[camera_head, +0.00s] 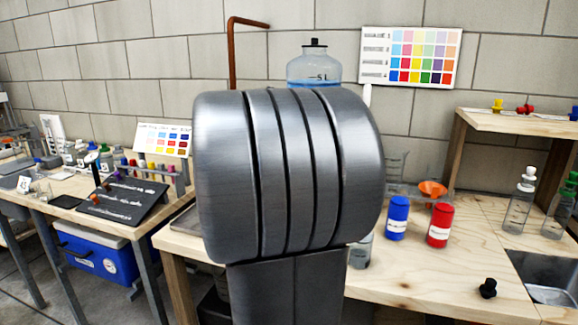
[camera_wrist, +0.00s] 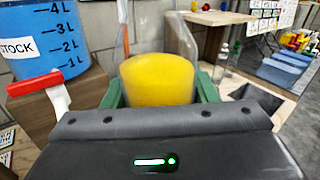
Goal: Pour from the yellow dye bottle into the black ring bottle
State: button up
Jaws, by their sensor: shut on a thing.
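In the wrist view, a clear bottle with yellow liquid (camera_wrist: 157,80) stands between the green fingers of my gripper (camera_wrist: 158,92). My gripper is shut on this yellow dye bottle. The bottle's lower part is hidden by the gripper body. In the head view my own grey arm link blocks the middle, so the gripper and yellow bottle are hidden there. I cannot pick out the black ring bottle; a clear vessel (camera_head: 361,251) shows partly beside my arm, without a visible ring.
A blue bottle (camera_head: 397,218) and a red bottle (camera_head: 439,225) stand on the wooden bench, with an orange funnel (camera_head: 432,188) behind. A black cap (camera_head: 488,288) lies near the sink (camera_head: 553,296). A white-capped bottle (camera_head: 520,201) stands right. A blue stock container (camera_wrist: 45,45) is left in the wrist view.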

jog(key=shift+r+m, duration=0.4)
jog(key=shift+m, duration=0.2)
jog(key=shift+r+p, duration=1.4)
jog(key=shift+r, duration=1.15)
jog(key=shift+f, duration=0.1)
